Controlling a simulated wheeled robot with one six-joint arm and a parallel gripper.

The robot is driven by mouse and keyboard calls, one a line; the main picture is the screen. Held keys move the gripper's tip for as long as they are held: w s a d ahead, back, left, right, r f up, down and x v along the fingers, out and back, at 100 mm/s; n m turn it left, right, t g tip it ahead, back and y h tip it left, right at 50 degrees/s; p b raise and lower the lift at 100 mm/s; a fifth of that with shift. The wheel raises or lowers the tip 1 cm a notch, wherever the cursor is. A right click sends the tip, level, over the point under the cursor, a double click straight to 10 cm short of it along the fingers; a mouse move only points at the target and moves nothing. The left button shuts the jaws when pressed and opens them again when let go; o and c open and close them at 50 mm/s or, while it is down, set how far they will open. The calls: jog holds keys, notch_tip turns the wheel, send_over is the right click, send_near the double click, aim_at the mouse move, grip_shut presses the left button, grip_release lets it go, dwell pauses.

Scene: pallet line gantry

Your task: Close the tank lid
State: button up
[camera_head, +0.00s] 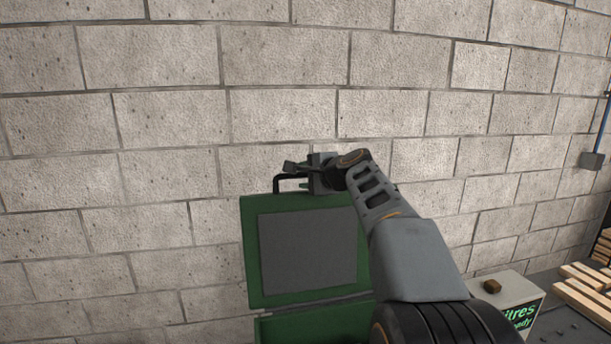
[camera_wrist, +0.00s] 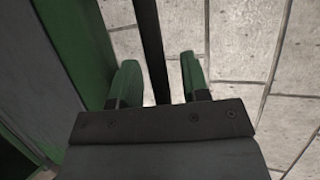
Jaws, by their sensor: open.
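The green tank (camera_head: 290,327) stands below at the bottom of the head view, against the block wall. Its lid (camera_head: 251,255), green with a grey inner panel (camera_head: 307,250), stands raised, nearly upright. A black handle (camera_head: 278,182) sticks up from the lid's top edge. My gripper (camera_head: 296,172) is at that edge, beside the handle. In the wrist view my gripper (camera_wrist: 158,62) is open, with a black bar (camera_wrist: 150,35), apparently the handle, running between its two fingers. Whether either finger touches it I cannot tell. My arm hides the lid's right side.
The block wall (camera_head: 285,112) rises close behind the lid. A grey box (camera_head: 505,288) with green lettering and a small brown block (camera_head: 492,286) on top stands at right. Wooden pallets (camera_head: 590,295) lie farther right. A blue pipe with a grey box (camera_head: 591,160) is on the wall.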

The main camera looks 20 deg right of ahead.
jog(key=shift+d, duration=0.1)
jog(key=shift+c, duration=0.4)
grip_shut()
